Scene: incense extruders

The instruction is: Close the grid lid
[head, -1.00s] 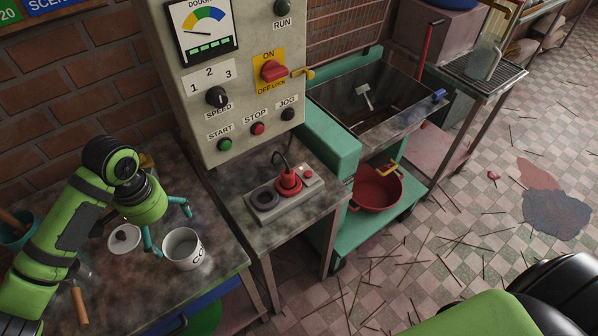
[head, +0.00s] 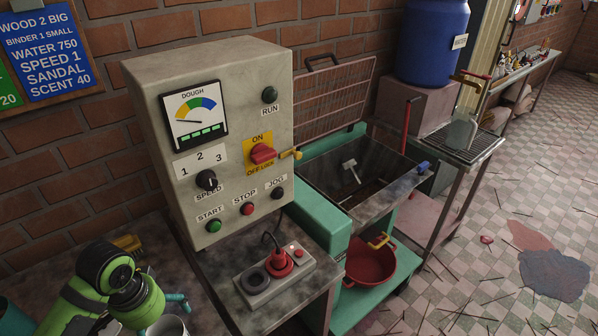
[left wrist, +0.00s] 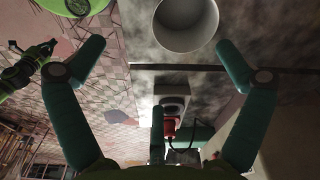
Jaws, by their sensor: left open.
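The grid lid (head: 325,105) is a rectangular wire grid with a dark handle (head: 322,60) on its top edge. It stands raised, leaning near the brick wall behind the open metal trough (head: 345,170) of the teal mixer. Inside the trough a pale paddle shows. My left gripper (head: 178,302) is low at the left in the head view, beside a white cup (head: 168,326), far from the lid. In the left wrist view its teal fingers (left wrist: 160,58) are spread and empty near the cup's rim. A green and black arm part (left wrist: 22,72), probably my right arm, shows at that view's left edge.
A control box (head: 215,130) with a red switch and yellow lever stands left of the trough. A socket block (head: 275,272) with a red plug lies before it. A red pot (head: 370,265) sits on the lower shelf. The tiled floor at right has scattered sticks.

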